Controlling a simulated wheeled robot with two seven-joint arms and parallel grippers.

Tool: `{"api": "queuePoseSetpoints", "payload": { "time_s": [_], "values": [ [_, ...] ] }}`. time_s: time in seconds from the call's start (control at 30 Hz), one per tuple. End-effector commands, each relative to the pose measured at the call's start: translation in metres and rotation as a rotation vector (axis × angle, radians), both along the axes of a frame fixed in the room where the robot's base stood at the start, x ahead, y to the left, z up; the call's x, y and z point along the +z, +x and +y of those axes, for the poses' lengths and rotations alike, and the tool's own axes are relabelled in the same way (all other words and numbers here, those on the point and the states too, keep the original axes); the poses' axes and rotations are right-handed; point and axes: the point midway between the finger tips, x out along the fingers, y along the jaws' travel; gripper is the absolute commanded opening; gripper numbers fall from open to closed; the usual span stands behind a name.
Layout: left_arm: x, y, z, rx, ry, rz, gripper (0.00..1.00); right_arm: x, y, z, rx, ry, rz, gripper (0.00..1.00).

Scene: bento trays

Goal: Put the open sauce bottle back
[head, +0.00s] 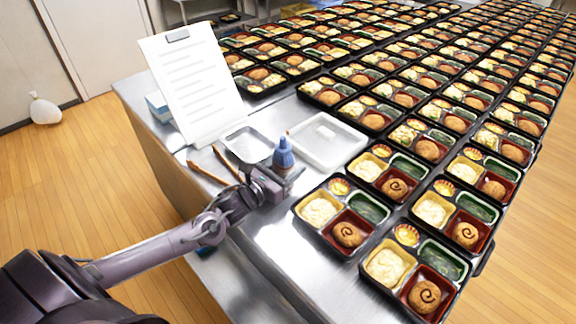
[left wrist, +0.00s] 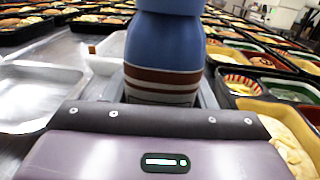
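The sauce bottle (head: 283,154) is blue with a pointed top and stands upright at my left gripper (head: 283,178), near the front of the steel table. In the left wrist view the bottle (left wrist: 165,50) fills the middle, with brown and white stripes low on its body. The gripper's fingers lie on both sides of it, and it looks shut on the bottle. The bottle's base is hidden behind the gripper, so I cannot tell whether it touches the table. My right gripper is not in view.
A shallow metal tray (head: 229,140) and a white tray (head: 305,139) lie behind the bottle. A clipboard sheet (head: 190,85) stands at the left, with brown sticks (head: 208,173) in front. Bento trays (head: 380,215) fill the right; several nearest buns carry dark swirls.

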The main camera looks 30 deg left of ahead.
Motion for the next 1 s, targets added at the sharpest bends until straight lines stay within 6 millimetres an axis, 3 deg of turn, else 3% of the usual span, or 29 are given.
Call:
{"api": "queuePoseSetpoints", "payload": {
  "time_s": [0.17, 0.2, 0.33, 0.7, 1.0],
  "values": [
    [-0.004, 0.0, 0.0, 0.0, 0.001, -0.001, 0.46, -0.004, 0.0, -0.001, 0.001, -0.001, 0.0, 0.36],
    [-0.003, 0.0, 0.0, 0.0, 0.0, 0.0, 0.56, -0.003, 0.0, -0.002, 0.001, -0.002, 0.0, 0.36],
    [-0.003, 0.0, 0.0, 0.0, 0.0, 0.001, 0.73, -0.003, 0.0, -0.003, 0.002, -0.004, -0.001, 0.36],
    [0.002, -0.001, 0.001, 0.001, 0.0, 0.001, 0.73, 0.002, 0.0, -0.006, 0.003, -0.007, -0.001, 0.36],
    [-0.003, -0.047, 0.013, 0.0, 0.004, 0.007, 0.73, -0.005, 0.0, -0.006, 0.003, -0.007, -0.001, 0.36]
  ]
}}
